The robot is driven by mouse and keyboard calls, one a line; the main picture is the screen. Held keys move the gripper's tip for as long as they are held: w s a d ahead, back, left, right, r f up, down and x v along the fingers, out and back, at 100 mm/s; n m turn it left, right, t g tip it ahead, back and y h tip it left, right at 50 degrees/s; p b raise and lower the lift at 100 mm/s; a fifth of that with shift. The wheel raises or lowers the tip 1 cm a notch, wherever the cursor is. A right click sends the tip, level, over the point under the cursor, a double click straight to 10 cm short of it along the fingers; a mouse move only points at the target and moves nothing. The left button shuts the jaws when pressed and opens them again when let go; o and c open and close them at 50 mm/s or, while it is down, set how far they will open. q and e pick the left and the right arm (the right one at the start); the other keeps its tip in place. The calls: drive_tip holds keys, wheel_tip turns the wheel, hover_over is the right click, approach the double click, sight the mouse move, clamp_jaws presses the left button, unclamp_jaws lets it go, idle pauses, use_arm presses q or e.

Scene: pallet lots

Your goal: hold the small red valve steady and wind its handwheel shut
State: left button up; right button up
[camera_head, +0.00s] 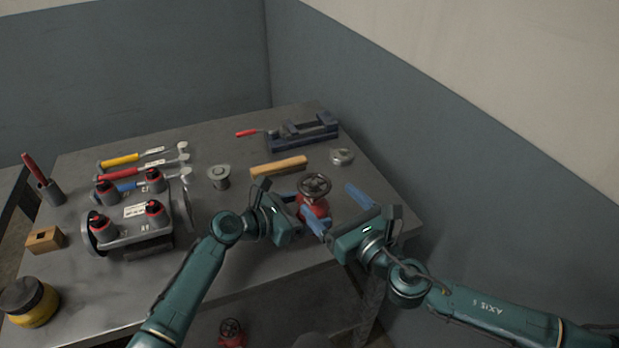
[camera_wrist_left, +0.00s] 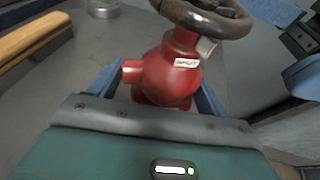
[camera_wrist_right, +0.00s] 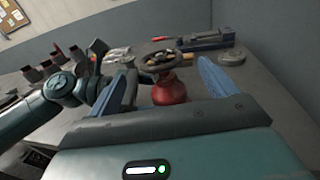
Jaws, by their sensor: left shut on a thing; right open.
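The small red valve (camera_head: 320,207) stands upright near the right front of the grey bench, with a dark handwheel (camera_head: 314,184) on top. In the left wrist view its round red body (camera_wrist_left: 168,75) carries a small white label that seems to read SHUT. My left gripper (camera_head: 306,208) is shut on the valve body, one blue finger on each side. My right gripper (camera_head: 331,200) is open, and its fingers stand apart on either side of the valve. In the right wrist view the handwheel (camera_wrist_right: 160,63) appears between these fingers, with clear space beside it.
A wooden bar (camera_head: 279,167), a blue vise (camera_head: 303,133) and a round metal piece (camera_head: 342,157) lie behind the valve. A grey fixture (camera_head: 135,232) with several red-topped parts stands left. Another red valve (camera_head: 231,331) is below the bench front.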

sight(311, 177)
drive_tip(key=x, duration=0.8)
drive_tip(key=shift+w+a, duration=0.15)
drive_tip(key=shift+w, duration=0.15)
drive_tip(key=shift+c, duration=0.5)
drive_tip(key=c, duration=0.9)
drive_tip(key=shift+h, duration=0.3)
drive_tip(key=m+t+h, duration=0.2)
drive_tip(key=h, duration=0.1)
drive_tip(key=shift+m, duration=0.4)
drive_tip(key=shift+w+d+m+t+h, duration=0.1)
drive_tip(key=shift+d+m+t+h, duration=0.15)
drive_tip(key=shift+m+h, duration=0.85)
drive_tip(key=shift+w+d+m+t+h, duration=0.1)
drive_tip(key=shift+d+m+t+h, duration=0.35)
drive_tip(key=shift+h, duration=1.05)
drive_tip(key=shift+a+m+h, duration=0.25)
drive_tip(key=shift+h, duration=0.05)
